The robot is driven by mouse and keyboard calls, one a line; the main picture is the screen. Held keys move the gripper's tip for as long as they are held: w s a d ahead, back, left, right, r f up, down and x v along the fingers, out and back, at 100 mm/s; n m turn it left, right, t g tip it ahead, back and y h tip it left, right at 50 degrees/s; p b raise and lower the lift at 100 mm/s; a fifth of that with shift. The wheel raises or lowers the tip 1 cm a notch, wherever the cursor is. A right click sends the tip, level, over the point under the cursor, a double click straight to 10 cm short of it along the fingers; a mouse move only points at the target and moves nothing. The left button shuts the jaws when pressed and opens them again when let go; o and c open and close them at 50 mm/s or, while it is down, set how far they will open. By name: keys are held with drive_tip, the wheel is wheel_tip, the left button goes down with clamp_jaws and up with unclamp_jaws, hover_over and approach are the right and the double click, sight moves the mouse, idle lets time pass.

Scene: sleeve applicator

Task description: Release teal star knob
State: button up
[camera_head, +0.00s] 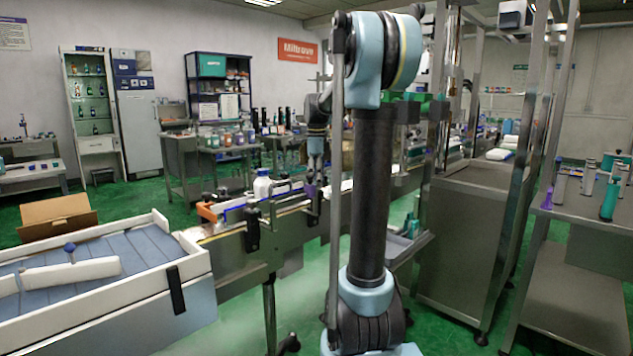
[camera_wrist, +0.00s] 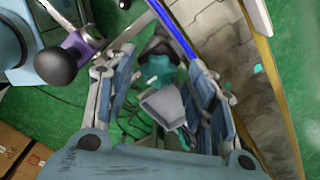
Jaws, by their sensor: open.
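The teal star knob (camera_wrist: 157,68) shows in the wrist view between the fingers of my gripper (camera_wrist: 163,72), with a dark part behind it. A grey block-like piece (camera_wrist: 163,104) is just below it in the picture. My fingers are spread on either side, with visible gaps between them and the knob. In the head view my gripper is small and partly hidden over the conveyor line; I cannot make out the teal star knob there.
A blue rail (camera_wrist: 172,28) runs close by the right finger in the wrist view. A black ball knob (camera_wrist: 56,66) and a purple piece (camera_wrist: 82,42) are at the left. A white bottle (camera_head: 262,187) stands on the conveyor.

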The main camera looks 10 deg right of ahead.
drive_tip(key=shift+c, duration=0.2)
drive_tip(key=c, duration=1)
